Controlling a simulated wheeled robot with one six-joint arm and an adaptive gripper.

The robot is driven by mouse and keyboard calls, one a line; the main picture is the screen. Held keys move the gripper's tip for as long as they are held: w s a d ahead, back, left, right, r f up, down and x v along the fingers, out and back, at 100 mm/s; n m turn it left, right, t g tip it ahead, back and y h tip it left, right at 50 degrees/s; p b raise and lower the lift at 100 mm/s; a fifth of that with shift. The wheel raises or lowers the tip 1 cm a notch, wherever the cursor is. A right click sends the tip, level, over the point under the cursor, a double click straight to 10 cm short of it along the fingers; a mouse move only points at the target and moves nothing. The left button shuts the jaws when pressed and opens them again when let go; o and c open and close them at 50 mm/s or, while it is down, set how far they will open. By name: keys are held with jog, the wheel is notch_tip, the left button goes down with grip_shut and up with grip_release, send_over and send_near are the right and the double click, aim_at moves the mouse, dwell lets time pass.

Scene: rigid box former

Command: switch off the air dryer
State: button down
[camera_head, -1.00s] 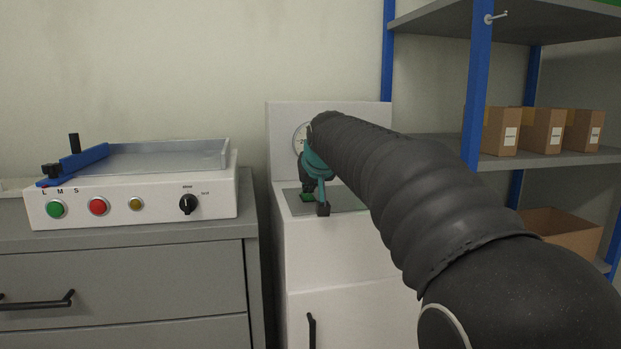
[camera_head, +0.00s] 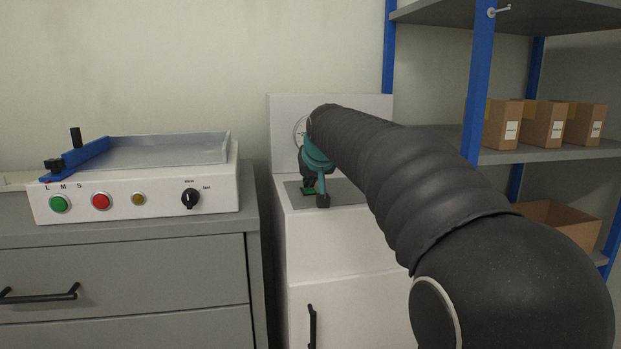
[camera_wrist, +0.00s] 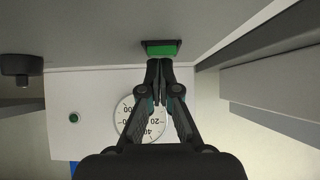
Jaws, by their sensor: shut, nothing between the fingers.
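The air dryer is a white cabinet (camera_head: 340,240) with an upright back panel, right of the grey drawer unit. Its green rocker switch (camera_wrist: 161,49) sits in a dark frame on the grey top plate. In the head view only a bit of green (camera_head: 309,191) shows beside my gripper (camera_head: 309,180). In the wrist view my gripper (camera_wrist: 158,62) is shut and empty, its fingertips right at the switch's edge. I cannot tell whether they touch it. A round gauge (camera_wrist: 140,119) and a small green lamp (camera_wrist: 74,118) are on the back panel.
A black knob (camera_wrist: 22,65) stands on the top plate, to one side of the switch. A machine with coloured buttons (camera_head: 140,195) stands on the drawer unit (camera_head: 130,270) at left. Blue-framed shelves (camera_head: 475,90) with cardboard boxes (camera_head: 543,124) are at right.

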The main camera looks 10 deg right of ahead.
jog(key=shift+w+r+p, duration=0.15)
jog(key=shift+w+p, duration=0.25)
jog(key=shift+w, duration=0.2)
jog(key=shift+r+p, duration=0.45)
jog(key=shift+r, duration=0.05)
jog(key=r+p, duration=0.3)
jog(key=shift+w+r, duration=0.25)
jog(key=shift+r, duration=0.1)
jog(key=w+r+v, duration=0.1)
jog(key=v, duration=0.8)
jog(key=shift+s+r, duration=0.15)
jog(key=s+f+g, duration=0.2)
jog(key=s+f, duration=1.1)
jog(key=s, duration=0.4)
jog(key=s+f+g, duration=0.2)
jog(key=s+f, duration=1.2)
jog(key=s, duration=0.4)
jog(key=shift+f, duration=0.3)
